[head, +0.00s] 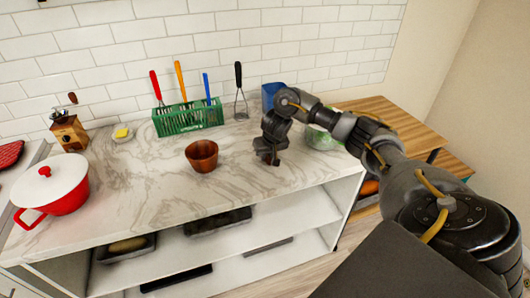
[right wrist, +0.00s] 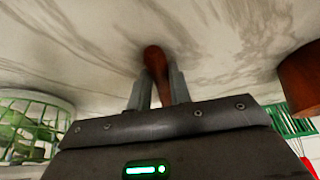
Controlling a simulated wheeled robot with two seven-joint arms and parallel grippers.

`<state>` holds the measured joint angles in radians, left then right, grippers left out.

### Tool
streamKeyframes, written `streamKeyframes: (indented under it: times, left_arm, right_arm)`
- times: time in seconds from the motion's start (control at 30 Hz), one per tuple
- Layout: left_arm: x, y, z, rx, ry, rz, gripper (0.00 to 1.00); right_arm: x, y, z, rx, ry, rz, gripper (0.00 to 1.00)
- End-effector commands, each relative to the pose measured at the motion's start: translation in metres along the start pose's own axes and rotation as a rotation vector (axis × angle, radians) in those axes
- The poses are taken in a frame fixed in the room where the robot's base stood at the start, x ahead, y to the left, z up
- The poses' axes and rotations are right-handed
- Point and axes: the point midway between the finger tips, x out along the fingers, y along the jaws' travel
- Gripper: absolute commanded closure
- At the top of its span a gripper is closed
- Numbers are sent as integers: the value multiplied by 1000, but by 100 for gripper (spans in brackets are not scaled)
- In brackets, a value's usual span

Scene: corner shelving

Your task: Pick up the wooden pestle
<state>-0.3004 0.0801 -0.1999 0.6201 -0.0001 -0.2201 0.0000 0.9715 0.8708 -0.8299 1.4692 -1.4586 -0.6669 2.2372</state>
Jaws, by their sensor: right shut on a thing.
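The wooden pestle (right wrist: 154,60) is reddish brown and stands out between the two fingers of my right gripper (right wrist: 158,88) in the right wrist view. The fingers are closed on it from both sides, close over the marble counter. Whether the pestle touches the counter is unclear. In the head view my right gripper (head: 270,157) points down at the counter, right of the brown wooden mortar (head: 202,156), and mostly hides the pestle. The mortar also shows at the right edge of the right wrist view (right wrist: 303,80). My left gripper is not in view.
A green rack (head: 187,118) with several utensils stands by the tiled wall. The front counter is clear.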

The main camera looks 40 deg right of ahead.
Motion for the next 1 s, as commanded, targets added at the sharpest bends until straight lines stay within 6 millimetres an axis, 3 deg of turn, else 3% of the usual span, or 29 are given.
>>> streamKeyframes:
  times: [0.17,0.33,0.6,0.8,1.0]
  left_arm:
    - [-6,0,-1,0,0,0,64]
    - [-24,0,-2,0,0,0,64]
    - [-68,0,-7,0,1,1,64]
    - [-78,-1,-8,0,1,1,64]
    - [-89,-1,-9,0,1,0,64]
  right_arm:
    - [-10,0,-5,-1,2,0,100]
    - [-41,-2,-17,-4,6,-1,100]
    - [-109,-47,-9,-10,5,-3,100]
    - [-133,-84,11,-9,4,-3,100]
    - [-149,-105,23,-3,1,-1,100]
